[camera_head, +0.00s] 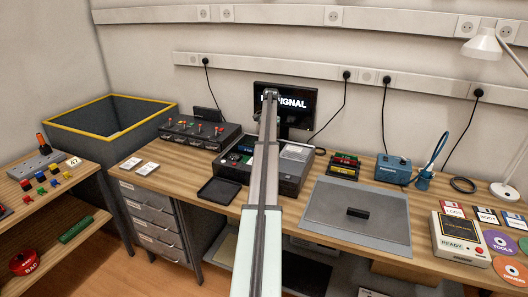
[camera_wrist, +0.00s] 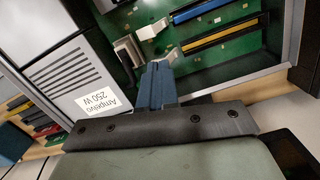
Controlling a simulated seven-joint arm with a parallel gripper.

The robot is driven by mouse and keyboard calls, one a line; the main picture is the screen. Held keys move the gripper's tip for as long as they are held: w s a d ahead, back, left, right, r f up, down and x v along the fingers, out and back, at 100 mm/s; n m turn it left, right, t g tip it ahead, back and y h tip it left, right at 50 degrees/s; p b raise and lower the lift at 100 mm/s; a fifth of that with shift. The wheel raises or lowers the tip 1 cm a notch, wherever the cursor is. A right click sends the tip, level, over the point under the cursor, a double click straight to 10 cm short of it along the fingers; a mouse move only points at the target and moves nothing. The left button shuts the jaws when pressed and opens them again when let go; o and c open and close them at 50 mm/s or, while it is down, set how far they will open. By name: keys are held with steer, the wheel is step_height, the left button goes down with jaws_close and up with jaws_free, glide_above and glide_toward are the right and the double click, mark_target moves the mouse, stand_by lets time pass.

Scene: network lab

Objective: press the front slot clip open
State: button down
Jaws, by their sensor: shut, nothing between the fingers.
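An open computer case (camera_head: 290,186) stands on the bench, and its green board (camera_wrist: 235,52) fills the upper wrist view. A blue slot (camera_wrist: 204,10) and a yellow-and-black slot (camera_wrist: 225,37) lie on the board. A pale clip (camera_wrist: 153,29) sits at the near end of the blue slot, and another pale clip (camera_wrist: 170,56) at the near end of the yellow one. My gripper (camera_wrist: 158,66) is shut and empty, with its tips close beside the yellow slot's clip. I cannot tell whether they touch. In the head view my arm hides the gripper.
A vented power supply labelled 250 W (camera_wrist: 68,80) lies left of the fingers, and the case wall (camera_wrist: 245,84) runs along the right. On the bench are a black tray (camera_head: 219,191), a grey mat (camera_head: 330,213) and a switch box (camera_head: 200,132). A monitor (camera_head: 300,106) stands behind.

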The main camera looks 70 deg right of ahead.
step_height(320, 180, up, 3)
steer(key=shift+w+r, duration=0.1)
steer(key=shift+r, duration=0.05)
steer(key=shift+a, duration=0.1)
stand_by(0.5)
